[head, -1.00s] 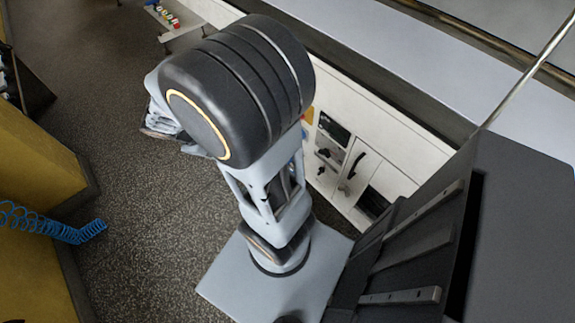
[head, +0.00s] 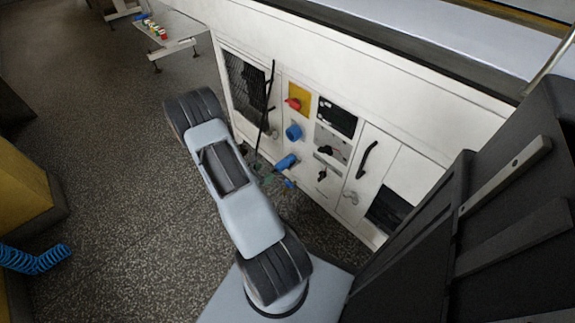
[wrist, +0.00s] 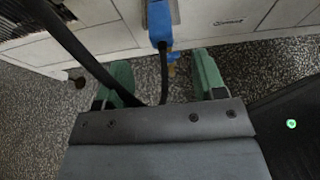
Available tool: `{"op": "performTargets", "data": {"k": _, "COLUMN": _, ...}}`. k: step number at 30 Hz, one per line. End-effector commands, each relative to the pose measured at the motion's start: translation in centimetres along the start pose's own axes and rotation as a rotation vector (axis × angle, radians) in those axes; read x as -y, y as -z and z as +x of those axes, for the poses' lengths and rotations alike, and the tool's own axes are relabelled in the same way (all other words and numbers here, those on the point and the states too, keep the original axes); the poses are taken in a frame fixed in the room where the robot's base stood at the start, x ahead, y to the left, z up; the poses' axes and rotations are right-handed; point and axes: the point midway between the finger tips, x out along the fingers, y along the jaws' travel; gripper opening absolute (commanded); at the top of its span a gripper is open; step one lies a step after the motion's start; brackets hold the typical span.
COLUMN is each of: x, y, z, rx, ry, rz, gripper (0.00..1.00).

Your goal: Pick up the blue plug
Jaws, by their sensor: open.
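A blue plug (wrist: 158,24) shows at the top of the wrist view, with a black cable hanging from its lower end. It is in front of the white panel, beyond my fingertips and roughly in line with the gap between them. My gripper (wrist: 165,75) is open, its two green fingers apart, and the cable passes between them. In the head view a blue plug-like piece (head: 286,162) is low at the panel's front, below a round blue fitting (head: 293,132).
The white machine panel (head: 262,50) carries a red and yellow switch (head: 294,103), a black handle (head: 368,158) and a dark mesh window (head: 245,85). A dark cable or bar crosses the wrist view's left side. Speckled floor (head: 120,150) is open at left.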

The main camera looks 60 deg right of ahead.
Motion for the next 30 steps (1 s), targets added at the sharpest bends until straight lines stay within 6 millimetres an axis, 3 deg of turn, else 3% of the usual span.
{"op": "performTargets", "data": {"k": 6, "x": 0.1, "y": 0.1, "z": 3.3, "rx": -0.001, "ry": 0.003, "rz": 0.002, "gripper": 0.64}}
{"op": "performTargets", "data": {"k": 14, "x": 0.1, "y": 0.1, "z": 4.7, "rx": -0.001, "ry": 0.002, "rz": 0.001, "gripper": 0.64}}
{"op": "performTargets", "data": {"k": 24, "x": 0.0, "y": 0.1, "z": 8.8, "rx": -0.001, "ry": 0.002, "rz": 0.002, "gripper": 0.64}}
{"op": "performTargets", "data": {"k": 30, "x": 0.0, "y": 0.0, "z": 9.4, "rx": -0.001, "ry": 0.000, "rz": 0.001, "gripper": 0.64}}
